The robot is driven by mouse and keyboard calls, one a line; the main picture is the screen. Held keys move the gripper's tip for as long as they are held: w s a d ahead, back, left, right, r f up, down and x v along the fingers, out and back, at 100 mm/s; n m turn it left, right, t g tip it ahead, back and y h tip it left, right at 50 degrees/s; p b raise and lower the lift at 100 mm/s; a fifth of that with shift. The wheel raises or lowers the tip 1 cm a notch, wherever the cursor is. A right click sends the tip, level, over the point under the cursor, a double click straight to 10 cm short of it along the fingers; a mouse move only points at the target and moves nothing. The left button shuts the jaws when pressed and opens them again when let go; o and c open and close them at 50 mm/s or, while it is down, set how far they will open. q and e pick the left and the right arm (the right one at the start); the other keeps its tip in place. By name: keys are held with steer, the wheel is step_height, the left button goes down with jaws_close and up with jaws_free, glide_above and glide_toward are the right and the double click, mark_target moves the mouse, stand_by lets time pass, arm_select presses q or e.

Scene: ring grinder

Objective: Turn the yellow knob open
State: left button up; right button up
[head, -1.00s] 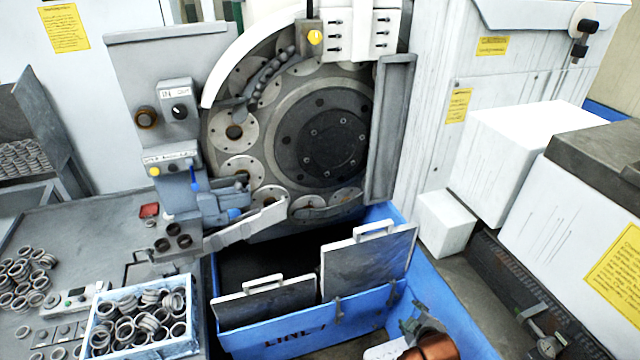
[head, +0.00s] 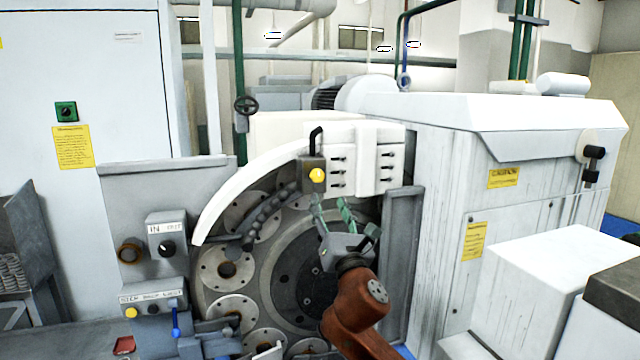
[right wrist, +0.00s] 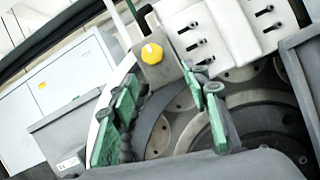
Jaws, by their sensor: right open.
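The yellow knob (head: 317,175) is round and sits on a small grey box (head: 308,190) at the top of the grinder's white guard, with a black bent handle above it. In the right wrist view the yellow knob (right wrist: 152,54) shows a pale line across its face. My right gripper (head: 331,204) is just below the knob, fingers pointing up, apart from it. In the right wrist view its green-padded fingers (right wrist: 160,100) are spread with nothing between them, and the knob appears beyond them. My left gripper is in no view.
The white guard (head: 228,190) curves left of the knob, and white blocks with black levers (head: 362,165) stand close on its right. The grinding disc (head: 290,285) lies behind my right arm. A grey upright plate (head: 400,260) stands to the right.

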mark_target(319, 178)
steer(key=w+r, duration=0.1)
steer(key=w+a+r, duration=0.1)
steer(key=w, duration=0.1)
steer(key=w+a+r+p, duration=0.1)
steer(key=w, duration=0.1)
steer(key=shift+r, duration=0.3)
steer(key=shift+x, duration=1)
steer(key=shift+f, duration=0.1)
steer(key=shift+c, duration=0.2)
steer(key=c, duration=1.1)
